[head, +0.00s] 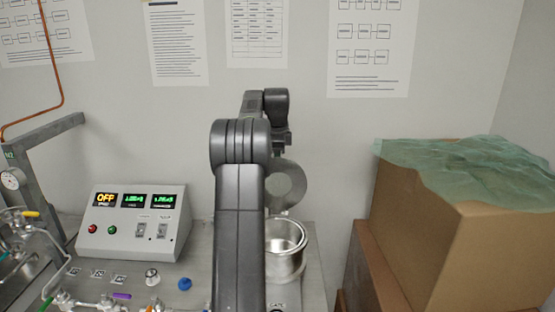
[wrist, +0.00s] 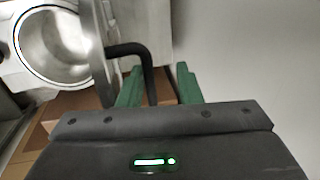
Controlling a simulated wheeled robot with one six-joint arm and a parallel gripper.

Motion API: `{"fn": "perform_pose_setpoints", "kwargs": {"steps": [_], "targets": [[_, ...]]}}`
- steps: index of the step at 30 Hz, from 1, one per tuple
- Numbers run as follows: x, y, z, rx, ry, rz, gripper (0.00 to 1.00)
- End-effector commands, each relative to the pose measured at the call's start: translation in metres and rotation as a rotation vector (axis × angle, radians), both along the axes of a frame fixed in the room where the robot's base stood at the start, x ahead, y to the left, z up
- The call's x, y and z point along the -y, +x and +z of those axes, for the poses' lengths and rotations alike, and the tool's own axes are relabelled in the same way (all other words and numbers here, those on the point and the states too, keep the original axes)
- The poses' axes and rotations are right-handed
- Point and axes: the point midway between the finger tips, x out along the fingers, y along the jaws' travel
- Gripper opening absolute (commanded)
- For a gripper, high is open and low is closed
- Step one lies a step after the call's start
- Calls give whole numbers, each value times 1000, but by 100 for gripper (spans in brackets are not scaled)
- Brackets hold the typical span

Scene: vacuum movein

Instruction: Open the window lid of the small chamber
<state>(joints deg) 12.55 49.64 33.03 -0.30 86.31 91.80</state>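The small chamber (head: 287,262) is a round metal pot on the bench, partly hidden behind my arm. Its window lid (head: 296,180), a grey disc with a round window, stands raised above the chamber's rim. In the wrist view the chamber (wrist: 62,78) shows its open mouth at the upper left, with the lid (wrist: 98,45) nearly edge-on beside it. A black bent handle (wrist: 128,48) runs from the lid in between the green fingers of my gripper (wrist: 158,72). The fingers are apart, with a gap between the handle and the right finger. My arm hides the gripper in the head view.
A control box (head: 135,222) reading OFF stands left of my arm. Small valves and a blue knob (head: 185,284) are at the bench front. A large cardboard box (head: 470,245) with green sheeting (head: 470,165) stands to the right. The wall is close behind.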

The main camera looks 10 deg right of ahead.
Motion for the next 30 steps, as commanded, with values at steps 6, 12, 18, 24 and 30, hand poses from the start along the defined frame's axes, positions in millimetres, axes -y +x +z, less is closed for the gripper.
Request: {"fn": "perform_pose_setpoints", "kwargs": {"steps": [6, 12, 18, 24, 30], "targets": [[0, 0, 2, 3, -1, 0, 32], [0, 0, 6, 4, -2, 1, 32], [-1, -5, 34, 6, -3, 1, 32], [-4, -14, 84, 8, -2, 1, 32], [-5, -21, 118, 4, -1, 1, 32]]}}
